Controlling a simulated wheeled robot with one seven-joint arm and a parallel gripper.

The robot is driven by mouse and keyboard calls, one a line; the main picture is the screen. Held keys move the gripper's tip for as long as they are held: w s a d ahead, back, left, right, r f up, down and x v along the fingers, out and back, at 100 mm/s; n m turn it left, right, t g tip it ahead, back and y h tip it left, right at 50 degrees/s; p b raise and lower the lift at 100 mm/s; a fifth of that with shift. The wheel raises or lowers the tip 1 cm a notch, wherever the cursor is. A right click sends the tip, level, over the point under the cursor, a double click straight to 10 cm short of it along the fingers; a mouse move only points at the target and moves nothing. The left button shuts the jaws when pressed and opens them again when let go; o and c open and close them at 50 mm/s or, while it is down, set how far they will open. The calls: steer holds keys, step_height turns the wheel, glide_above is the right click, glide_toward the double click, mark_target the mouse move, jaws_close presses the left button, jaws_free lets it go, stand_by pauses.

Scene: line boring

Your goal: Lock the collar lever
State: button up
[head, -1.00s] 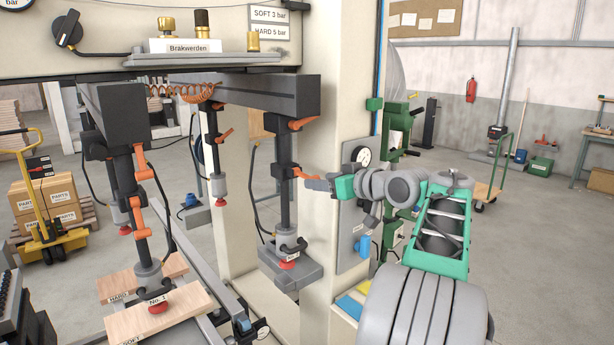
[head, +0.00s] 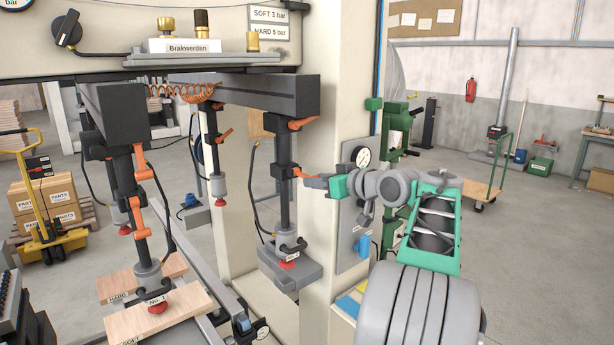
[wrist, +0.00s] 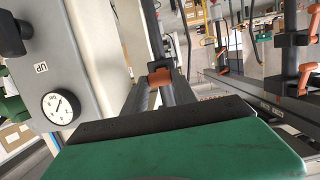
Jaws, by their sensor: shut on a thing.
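The collar lever (head: 299,173) is a small orange handle on the dark collar of the right-hand hanging cylinder rod (head: 285,195). It points right, toward my gripper. My gripper (head: 314,182) comes from the right and its grey fingers are shut on the lever's outer end. In the wrist view the lever (wrist: 160,76) shows orange between the two dark fingers. The fingers hide part of the lever in the head view. A second orange lever (head: 303,123) sits higher on the same rod, clear of my gripper.
A cream machine column (head: 340,90) stands just behind my gripper, with a pressure gauge (head: 362,157) on its side panel. The dark overhead beam (head: 280,97) runs above. The rod's grey foot (head: 290,262) is below. Wooden boards (head: 160,318) lie at lower left.

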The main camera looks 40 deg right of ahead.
jaws_close()
steer(key=shift+w+f+b, duration=0.1)
steer(key=shift+f+b, duration=0.7)
steer(key=shift+f, duration=0.35)
steer(key=shift+w+f+b, duration=0.35)
steer(key=shift+f+b, duration=0.35)
steer(key=shift+f, duration=0.25)
steer(key=shift+w+f+b, duration=0.5)
steer(key=shift+f+b, duration=0.05)
steer(key=shift+f, duration=0.1)
